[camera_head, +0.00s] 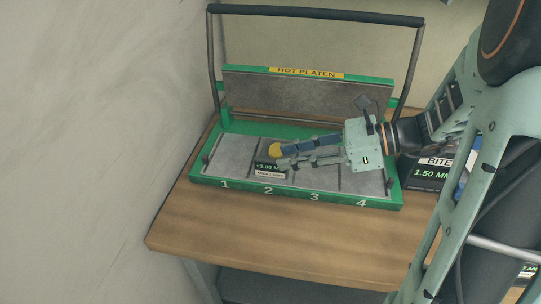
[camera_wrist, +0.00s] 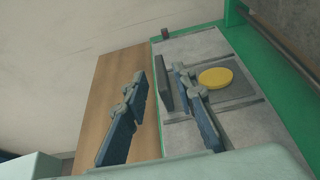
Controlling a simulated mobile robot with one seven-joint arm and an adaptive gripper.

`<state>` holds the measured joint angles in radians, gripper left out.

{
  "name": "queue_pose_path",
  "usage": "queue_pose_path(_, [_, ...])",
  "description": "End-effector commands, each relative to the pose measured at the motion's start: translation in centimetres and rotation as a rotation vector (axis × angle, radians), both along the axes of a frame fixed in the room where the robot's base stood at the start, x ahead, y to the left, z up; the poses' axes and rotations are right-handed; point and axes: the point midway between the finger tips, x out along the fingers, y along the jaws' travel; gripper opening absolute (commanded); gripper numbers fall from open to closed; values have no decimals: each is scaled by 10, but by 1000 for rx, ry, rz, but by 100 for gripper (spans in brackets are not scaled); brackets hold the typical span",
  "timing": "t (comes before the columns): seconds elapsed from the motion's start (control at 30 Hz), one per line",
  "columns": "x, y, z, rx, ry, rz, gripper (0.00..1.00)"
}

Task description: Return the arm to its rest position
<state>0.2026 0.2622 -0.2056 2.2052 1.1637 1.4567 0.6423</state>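My arm reaches in from the right, and my gripper (camera_head: 277,156) is stretched out low over the green-framed hot platen press (camera_head: 381,203). Its two blue-padded fingers are apart with a gap between them in the wrist view (camera_wrist: 160,76), and nothing is held. A yellow round knob (camera_head: 275,149) shows by the fingertips. In the wrist view the knob (camera_wrist: 215,77) lies on a dark grey block, to the right of the right finger. A black plate (camera_head: 268,167) marked +3.00 MM stands at bay 2, in front of the fingers; its back shows in the wrist view (camera_wrist: 163,82).
The press lid (camera_head: 300,90) stands raised, with a dark bar handle (camera_head: 320,14) above it. Bays 1 to 4 are numbered along the front. A black box (camera_head: 428,173) marked 1.50 MM is beside the press, partly behind my arm. The wooden bench (camera_head: 250,235) is clear in front.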

Motion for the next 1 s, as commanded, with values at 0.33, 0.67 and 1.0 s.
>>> queue_pose_path(0.33, [-3,-14,6,0,1,1,25])
queue_pose_path(0.67, [-3,-13,6,-2,-1,3,25])
queue_pose_path(1.0, [-44,-1,20,-218,-235,180,25])
